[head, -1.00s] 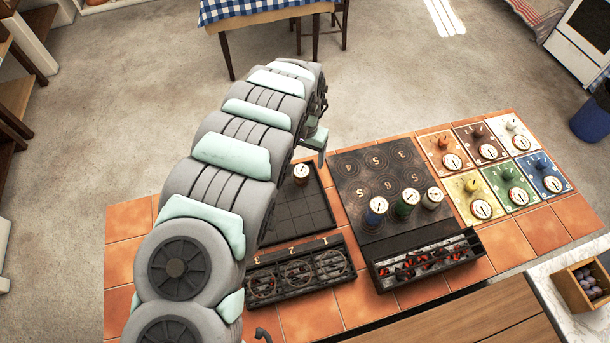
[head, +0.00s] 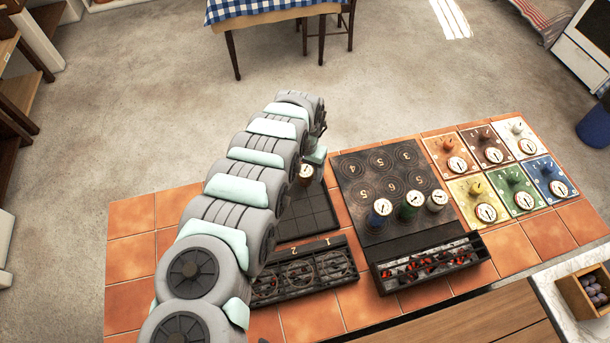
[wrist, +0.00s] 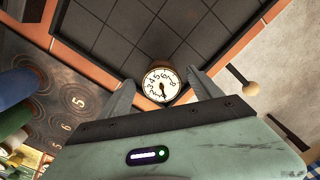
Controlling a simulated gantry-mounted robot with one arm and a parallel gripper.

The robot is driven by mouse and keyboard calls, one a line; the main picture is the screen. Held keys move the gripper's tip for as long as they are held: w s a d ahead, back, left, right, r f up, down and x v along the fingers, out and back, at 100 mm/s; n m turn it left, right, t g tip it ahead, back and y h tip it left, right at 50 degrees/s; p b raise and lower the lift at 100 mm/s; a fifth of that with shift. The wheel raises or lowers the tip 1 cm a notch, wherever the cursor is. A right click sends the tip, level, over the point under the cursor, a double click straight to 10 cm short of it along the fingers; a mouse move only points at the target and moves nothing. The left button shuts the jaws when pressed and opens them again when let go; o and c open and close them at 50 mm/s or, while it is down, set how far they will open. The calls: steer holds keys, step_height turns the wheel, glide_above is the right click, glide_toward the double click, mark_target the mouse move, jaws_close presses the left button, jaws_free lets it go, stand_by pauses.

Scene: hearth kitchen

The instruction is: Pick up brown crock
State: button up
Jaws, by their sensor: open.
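The brown crock (head: 306,172) has a white dial on top and stands on the dark gridded tray (head: 312,222), near the tray's far edge. In the wrist view the crock (wrist: 161,86) shows its numbered dial between the two fingers. My gripper (wrist: 160,90) is open, with one finger on each side of the crock and gaps visible beside it. In the head view my gripper (head: 316,160) is at the crock, partly covering it. Whether the fingers touch the crock cannot be seen.
The black hob plate (head: 350,172) with numbered rings stands to the right, holding blue (head: 380,212), green (head: 410,205) and white (head: 436,200) crocks. Glowing coals (head: 430,262) lie in front of it. A numbered burner rack (head: 305,270) is before the tray. Coloured dial panels (head: 495,165) are at right.

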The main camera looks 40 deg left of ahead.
steer(key=shift+a+f, duration=0.15)
steer(key=shift+f, duration=1.2)
steer(key=shift+c, duration=0.5)
jaws_close()
